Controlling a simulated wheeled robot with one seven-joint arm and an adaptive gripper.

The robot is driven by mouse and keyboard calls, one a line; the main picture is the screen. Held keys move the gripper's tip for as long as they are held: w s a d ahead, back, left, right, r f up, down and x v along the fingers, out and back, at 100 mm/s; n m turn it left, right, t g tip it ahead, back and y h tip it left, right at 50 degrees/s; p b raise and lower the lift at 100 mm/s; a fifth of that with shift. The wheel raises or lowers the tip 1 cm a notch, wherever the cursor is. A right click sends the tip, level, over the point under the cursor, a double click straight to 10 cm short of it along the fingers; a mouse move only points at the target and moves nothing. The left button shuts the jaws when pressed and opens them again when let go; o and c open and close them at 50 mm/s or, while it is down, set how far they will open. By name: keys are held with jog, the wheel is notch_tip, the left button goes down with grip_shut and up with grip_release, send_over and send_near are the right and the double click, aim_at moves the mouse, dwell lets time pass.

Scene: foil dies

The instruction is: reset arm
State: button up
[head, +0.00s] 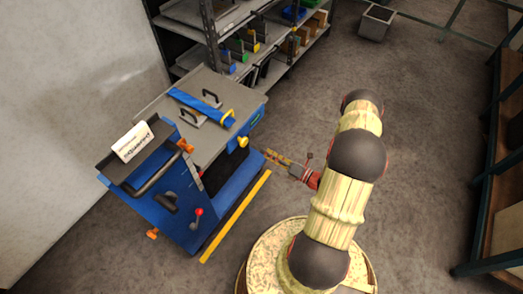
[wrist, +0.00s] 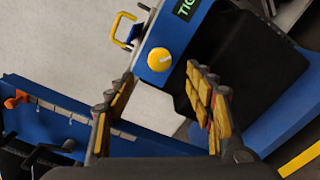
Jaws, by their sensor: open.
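My gripper (head: 270,156) extends left from my arm, near the right side of a blue machine (head: 235,195) with a grey top. In the wrist view my gripper (wrist: 163,76) shows two yellow-padded fingers spread apart with nothing between them. Past the fingers are a round yellow knob (wrist: 159,60) and a yellow handle (wrist: 121,30) on the blue machine. In the head view the yellow knob (head: 243,142) sits at the machine's right side, left of the fingertips. I cannot tell the exact distance between them.
A blue bar (head: 200,106) and dark handles lie on the machine's top. A white sign (head: 132,142) stands at its left. Shelves with coloured bins (head: 235,48) are behind. A grey bin (head: 376,22) sits on the floor. A rack (head: 505,190) stands at right; open floor (head: 430,110) lies between.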

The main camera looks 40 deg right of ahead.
jog(key=shift+s+d, duration=0.1)
jog(key=shift+s, duration=0.2)
dwell(0.4)
